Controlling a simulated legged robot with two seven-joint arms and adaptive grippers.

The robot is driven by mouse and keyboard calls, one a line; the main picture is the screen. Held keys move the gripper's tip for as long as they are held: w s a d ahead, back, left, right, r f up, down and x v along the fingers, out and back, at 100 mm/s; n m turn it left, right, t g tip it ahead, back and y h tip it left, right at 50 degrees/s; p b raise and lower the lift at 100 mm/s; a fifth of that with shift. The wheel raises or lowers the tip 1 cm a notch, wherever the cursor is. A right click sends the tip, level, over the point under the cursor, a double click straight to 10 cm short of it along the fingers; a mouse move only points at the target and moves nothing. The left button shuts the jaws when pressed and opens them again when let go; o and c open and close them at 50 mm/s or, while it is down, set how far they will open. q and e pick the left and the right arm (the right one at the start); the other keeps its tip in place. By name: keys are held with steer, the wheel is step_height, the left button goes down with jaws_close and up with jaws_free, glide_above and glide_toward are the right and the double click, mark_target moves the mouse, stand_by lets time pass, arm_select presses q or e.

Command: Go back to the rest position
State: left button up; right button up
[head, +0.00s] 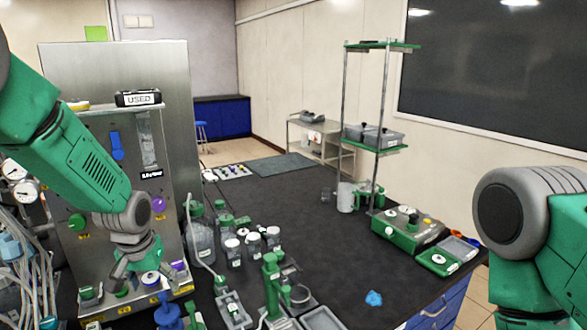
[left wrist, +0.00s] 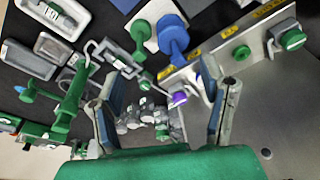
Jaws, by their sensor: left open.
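My left gripper (head: 134,268) hangs in front of the steel bioreactor cabinet (head: 120,62), near its lower ledge, with its fingers pointing down. In the left wrist view its two fingers (left wrist: 160,105) are spread apart, and I see nothing held between them. My left arm comes in from the left across the cabinet front. My right arm shows at the right edge, but its gripper is out of view.
Bottles with white caps (head: 232,250) and a green stand (head: 272,285) are on the black bench (head: 325,245) right of the cabinet. A green balance-like device (head: 408,230) stands farther right. A blue crumpled piece (head: 374,298) lies near the front. The bench middle is clear.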

arm_select(q)
steer(key=shift+m+g, duration=0.4)
steer(key=shift+g, duration=0.1)
steer(key=s+f, duration=0.5)
steer(key=s+d+f, duration=0.1)
steer(key=s+f, duration=0.4)
steer(key=s+d+f, duration=0.1)
steer(key=s+f, duration=0.4)
steer(key=shift+s, duration=0.1)
steer(key=s+f+b, duration=0.1)
steer(key=s+f, duration=0.2)
steer(key=s, duration=0.8)
steer(key=s+f, duration=0.4)
steer(key=s, duration=0.7)
step_height(320, 180, down, 17)
steer(key=b, duration=1.8)
steer(key=shift+d+f+m+g, duration=0.15)
steer(key=shift+m+g, duration=0.15)
steer(key=shift+g, duration=0.1)
arm_select(e)
step_height(320, 180, down, 19)
steer(key=shift+s+d, duration=0.15)
steer(key=shift+s, duration=0.05)
arm_select(q)
steer(key=shift+w, duration=0.1)
